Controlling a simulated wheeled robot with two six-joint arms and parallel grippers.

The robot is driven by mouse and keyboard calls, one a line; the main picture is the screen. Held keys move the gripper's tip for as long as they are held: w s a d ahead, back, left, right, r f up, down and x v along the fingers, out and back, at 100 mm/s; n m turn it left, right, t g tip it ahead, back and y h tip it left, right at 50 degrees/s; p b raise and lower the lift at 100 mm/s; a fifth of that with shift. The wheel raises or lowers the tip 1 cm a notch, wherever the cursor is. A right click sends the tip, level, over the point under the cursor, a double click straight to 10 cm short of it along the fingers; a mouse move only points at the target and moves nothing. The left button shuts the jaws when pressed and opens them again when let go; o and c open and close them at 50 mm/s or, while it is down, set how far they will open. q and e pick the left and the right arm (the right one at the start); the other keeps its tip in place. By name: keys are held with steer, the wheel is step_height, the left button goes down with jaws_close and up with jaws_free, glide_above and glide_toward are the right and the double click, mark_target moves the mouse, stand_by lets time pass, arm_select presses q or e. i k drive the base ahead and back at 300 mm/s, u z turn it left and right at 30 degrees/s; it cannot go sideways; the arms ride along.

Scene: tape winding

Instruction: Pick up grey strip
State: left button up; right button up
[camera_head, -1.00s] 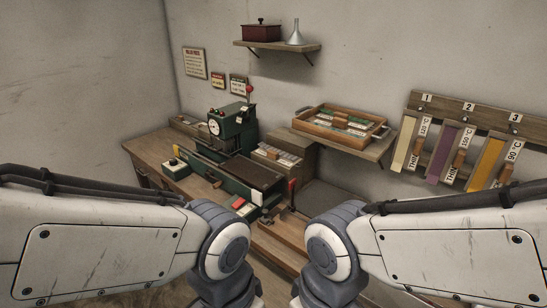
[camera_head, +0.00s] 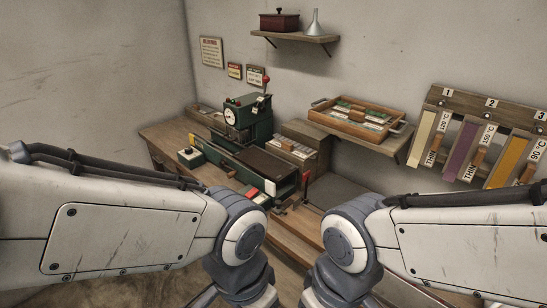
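I cannot pick out a grey strip for certain. Three strips hang from a wooden wall rack: a pale cream strip (camera_head: 421,139) under label 1, a purple strip (camera_head: 461,152) under label 2 and an orange strip (camera_head: 508,161) under label 3. A wooden tray (camera_head: 345,126) on a shelf holds several small flat pieces, too small to tell apart. Both my arms reach in from the sides at the bottom, but both grippers are out of view below the frame.
A green machine (camera_head: 247,126) with a dial and a long dark bed stands on the wooden bench (camera_head: 165,143). The tray shelf (camera_head: 387,148) juts out to its right. A wall shelf (camera_head: 300,37) above holds a red box (camera_head: 279,21) and a metal funnel (camera_head: 314,24).

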mark_target(303, 152)
steer(key=u, duration=1.55)
steer(key=i, duration=2.65)
steer(key=z, duration=3.6)
